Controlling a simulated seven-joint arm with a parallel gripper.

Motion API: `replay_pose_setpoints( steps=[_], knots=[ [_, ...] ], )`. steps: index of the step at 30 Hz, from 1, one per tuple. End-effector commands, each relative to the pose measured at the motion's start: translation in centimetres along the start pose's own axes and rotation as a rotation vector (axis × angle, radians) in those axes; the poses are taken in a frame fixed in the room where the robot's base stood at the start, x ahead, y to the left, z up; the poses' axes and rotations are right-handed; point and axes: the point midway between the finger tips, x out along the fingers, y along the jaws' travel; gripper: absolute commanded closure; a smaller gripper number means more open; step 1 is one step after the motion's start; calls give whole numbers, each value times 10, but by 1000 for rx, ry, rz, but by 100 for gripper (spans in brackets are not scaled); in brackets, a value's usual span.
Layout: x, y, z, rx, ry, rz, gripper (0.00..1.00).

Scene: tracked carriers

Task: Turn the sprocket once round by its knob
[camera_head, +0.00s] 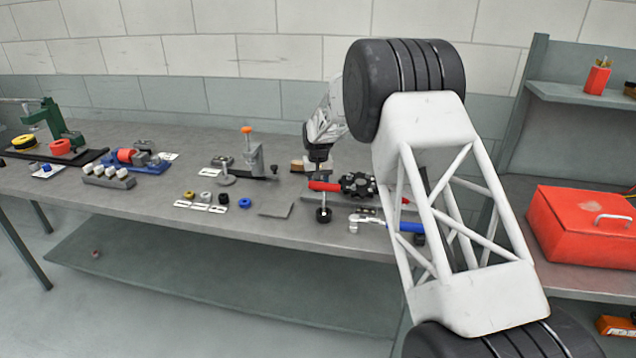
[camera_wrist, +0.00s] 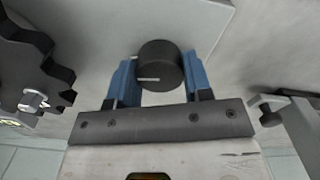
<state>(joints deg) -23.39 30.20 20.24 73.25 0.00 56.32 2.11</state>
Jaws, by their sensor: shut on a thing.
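The link between this knob and the sprocket is hidden. My fingertips are hard to make out in the head view.
A red-handled part (camera_head: 324,186) and an upright rod with a black round base (camera_head: 323,214) are close by my gripper. A blue-handled tool (camera_head: 408,227) lies in front of the sprocket. A grey stand with an orange top (camera_head: 248,150) is left. A red toolbox (camera_head: 580,228) is far right.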

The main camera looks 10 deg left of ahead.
Motion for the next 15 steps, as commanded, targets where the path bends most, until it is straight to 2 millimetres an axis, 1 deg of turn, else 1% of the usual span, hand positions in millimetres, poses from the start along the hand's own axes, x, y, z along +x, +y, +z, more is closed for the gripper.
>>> replay_pose_setpoints(
  steps=[15],
  knots=[
    [-1,0,0,-489,1,0,78]
  ],
)
